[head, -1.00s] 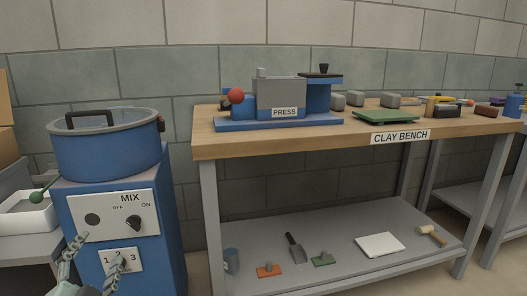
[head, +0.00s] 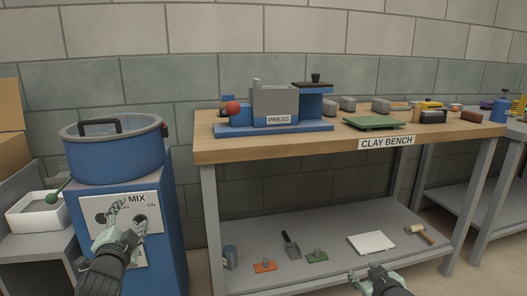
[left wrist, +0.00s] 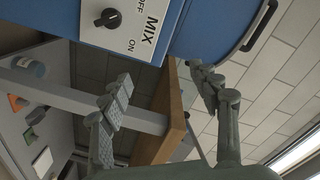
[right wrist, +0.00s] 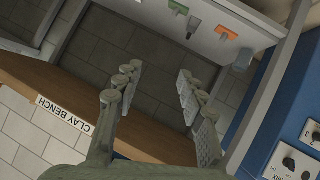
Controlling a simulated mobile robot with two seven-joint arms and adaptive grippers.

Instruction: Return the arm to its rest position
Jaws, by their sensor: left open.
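My left gripper (head: 127,214) is in front of the blue mixer cabinet at the lower left of the head view. It is open and empty; its two fingers stand apart in the left wrist view (left wrist: 160,74). It overlaps the white MIX panel (head: 150,205) and hides part of it, including the numbered plate below. The black MIX knob (left wrist: 108,18) shows clear of the fingers in the left wrist view. My right gripper (head: 364,272) is at the bottom of the head view, in front of the lower shelf. Its fingers are apart and empty in the right wrist view (right wrist: 159,72).
The clay bench (head: 300,150) carries a blue press (head: 275,105) and several grey blocks. Its lower shelf (head: 335,225) holds small tools and a white slab (head: 371,243). A blue mixer tub (head: 115,155) tops the cabinet, with a white tray (head: 38,222) to its left.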

